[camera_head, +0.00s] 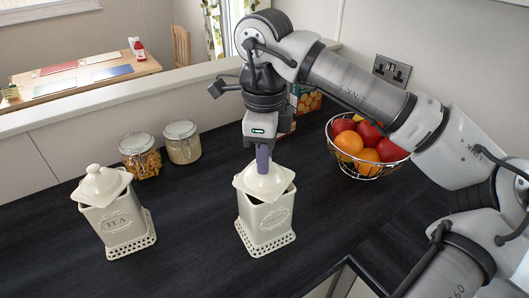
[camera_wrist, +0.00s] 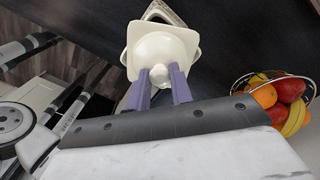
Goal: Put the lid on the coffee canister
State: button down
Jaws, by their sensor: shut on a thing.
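The cream coffee canister (camera_head: 265,222) stands upright on the dark worktop, with small lettering on its front. My gripper (camera_head: 263,160) is shut on the knob of the cream square lid (camera_head: 259,188), directly above the canister. I cannot tell whether the lid touches the rim. In the wrist view, the purple fingers (camera_wrist: 160,82) pinch the knob of the lid (camera_wrist: 160,44); part of the canister (camera_wrist: 163,13) shows beyond it.
A lidded TEA canister (camera_head: 113,220) stands to the left. Two glass jars (camera_head: 141,158) (camera_head: 182,143) stand behind, between the canisters. A wire fruit bowl (camera_head: 370,170) is at the back right, near a patterned box (camera_head: 304,98). The front worktop (camera_head: 190,265) is clear.

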jog(key=shift+f+b, duration=0.3)
jog(key=shift+f, duration=0.1)
jog(key=c, duration=1.5)
grip_release()
jog(key=shift+r, duration=0.1)
jog(key=shift+r+p, duration=2.55)
jog(key=shift+r, duration=2.9)
